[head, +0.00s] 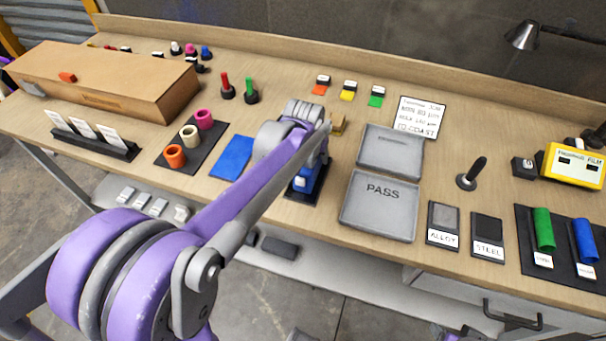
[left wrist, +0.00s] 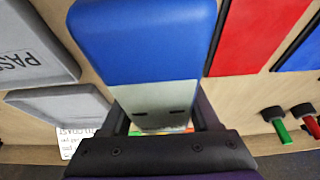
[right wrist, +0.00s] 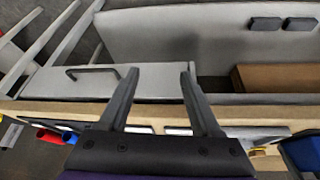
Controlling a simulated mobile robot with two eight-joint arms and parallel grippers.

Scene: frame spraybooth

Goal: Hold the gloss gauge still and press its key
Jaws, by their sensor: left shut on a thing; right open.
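The gloss gauge is a blue block with a pale grey end; it fills the middle of the left wrist view (left wrist: 145,45). In the head view, part of its blue body (head: 307,180) shows below my left arm, over a dark mat. My left gripper (left wrist: 162,112) is shut on the gauge, one finger on each side of its grey end. I cannot make out the key for certain. My right gripper (right wrist: 158,75) is open and empty in the right wrist view, with the bench's front edge and drawer beyond it.
Grey trays, one marked PASS (head: 378,205), lie right of the gauge. A blue panel (head: 233,157) lies to its left. ALLOY (head: 444,222) and STEEL (head: 487,236) plates lie further right. A drawer handle (right wrist: 92,73) sticks out below the bench top.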

